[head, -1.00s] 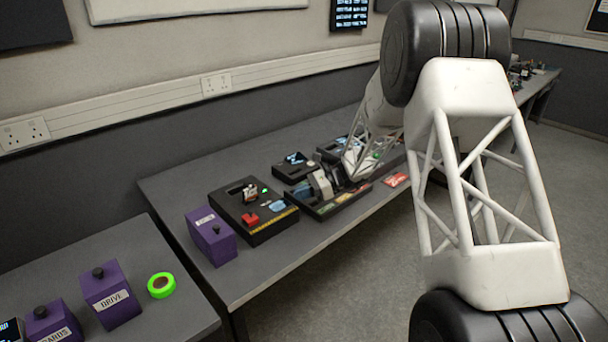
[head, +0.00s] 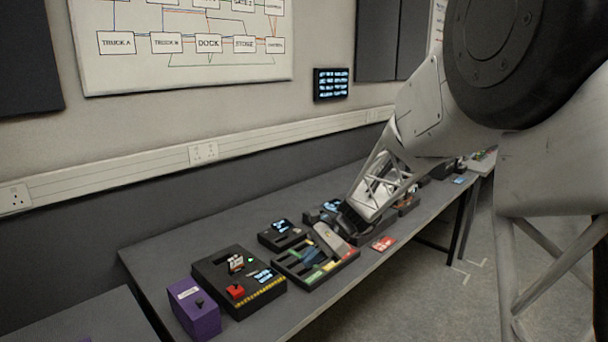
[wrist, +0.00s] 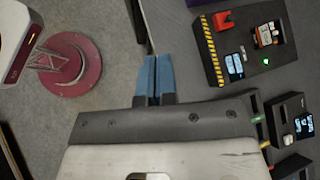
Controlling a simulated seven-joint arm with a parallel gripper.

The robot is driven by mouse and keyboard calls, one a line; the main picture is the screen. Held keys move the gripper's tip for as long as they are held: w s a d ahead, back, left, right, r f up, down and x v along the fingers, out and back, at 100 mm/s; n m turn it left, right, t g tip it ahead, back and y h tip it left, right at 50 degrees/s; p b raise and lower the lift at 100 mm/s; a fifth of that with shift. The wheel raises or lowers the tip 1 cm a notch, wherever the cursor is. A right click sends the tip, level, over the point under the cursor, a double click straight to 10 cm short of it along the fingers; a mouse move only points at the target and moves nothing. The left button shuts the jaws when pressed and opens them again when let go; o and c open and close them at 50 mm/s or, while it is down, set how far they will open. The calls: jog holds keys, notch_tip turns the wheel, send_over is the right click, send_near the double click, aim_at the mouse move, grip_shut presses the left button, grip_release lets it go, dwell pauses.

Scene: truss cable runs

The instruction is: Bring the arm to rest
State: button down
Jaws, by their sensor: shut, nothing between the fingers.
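My gripper (wrist: 153,78) shows in the wrist view with its two blue fingers pressed together and nothing between them. The fingers point toward the table's front edge, beside a black box with a red switch (wrist: 240,45). In the head view my arm reaches down over the table (head: 190,245). The fingertips cannot be made out there. I cannot tell whether the gripper touches the tray.
A small black device with a screen (head: 282,235) stands behind the tray. A red card (head: 384,243) lies to the right. The floor in front is clear.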

jog(key=s+d+r+n+t+h, duration=0.2)
jog(key=s+d, duration=0.3)
jog(key=s, duration=0.6)
jog(key=s+d+r+n+t+h, duration=0.2)
jog(key=s+d, duration=0.4)
jog(key=s, duration=0.6)
jog(key=s+d+r+n+t+h, duration=0.2)
jog(key=s+d+n+h, duration=0.3)
jog(key=s, duration=0.6)
jog(key=shift+s+d+r+n+h, duration=0.35)
jog(key=shift+d+r, duration=0.15)
jog(key=shift+r, duration=0.25)
